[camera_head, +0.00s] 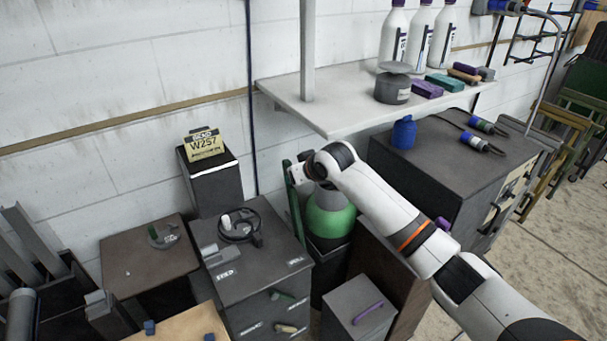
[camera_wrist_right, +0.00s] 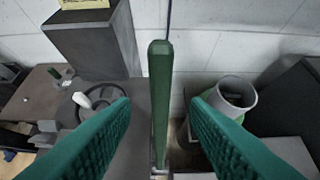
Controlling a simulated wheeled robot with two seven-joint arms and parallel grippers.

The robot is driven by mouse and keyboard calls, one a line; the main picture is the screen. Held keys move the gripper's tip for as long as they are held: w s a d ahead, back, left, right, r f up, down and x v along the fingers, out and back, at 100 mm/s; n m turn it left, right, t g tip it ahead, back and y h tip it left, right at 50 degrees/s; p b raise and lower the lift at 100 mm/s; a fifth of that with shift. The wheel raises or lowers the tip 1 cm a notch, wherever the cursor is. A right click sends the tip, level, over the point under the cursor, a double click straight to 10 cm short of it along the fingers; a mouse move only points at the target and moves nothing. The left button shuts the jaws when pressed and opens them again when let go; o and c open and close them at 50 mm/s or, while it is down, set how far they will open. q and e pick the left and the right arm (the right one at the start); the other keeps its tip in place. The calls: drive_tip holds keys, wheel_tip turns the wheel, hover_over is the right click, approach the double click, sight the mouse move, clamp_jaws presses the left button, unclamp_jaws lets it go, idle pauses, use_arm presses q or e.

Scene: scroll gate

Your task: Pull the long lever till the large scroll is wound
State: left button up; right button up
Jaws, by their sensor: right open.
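A dark green upright bar, which looks like the long lever (camera_wrist_right: 160,95), stands in the middle of the right wrist view. My right gripper (camera_wrist_right: 160,115) is open, with one teal ribbed finger on each side of the bar and a visible gap on both sides. In the head view the bar (camera_head: 294,205) stands left of the green cylinder, and my right gripper (camera_head: 300,176) is at its upper part. The fingers are hard to make out there. I cannot identify the large scroll in either view. My left gripper is not in view.
A green and white cylinder (camera_head: 329,215) stands close right of the bar. A dark cabinet (camera_head: 255,270) with a black coil (camera_head: 240,227) is to the left. A white shelf (camera_head: 345,115) with bottles is above my right arm. A dark cabinet (camera_head: 425,165) stands behind the arm.

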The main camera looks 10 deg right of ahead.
drive_tip(key=shift+v, duration=1.45)
drive_tip(key=shift+f, duration=0.1)
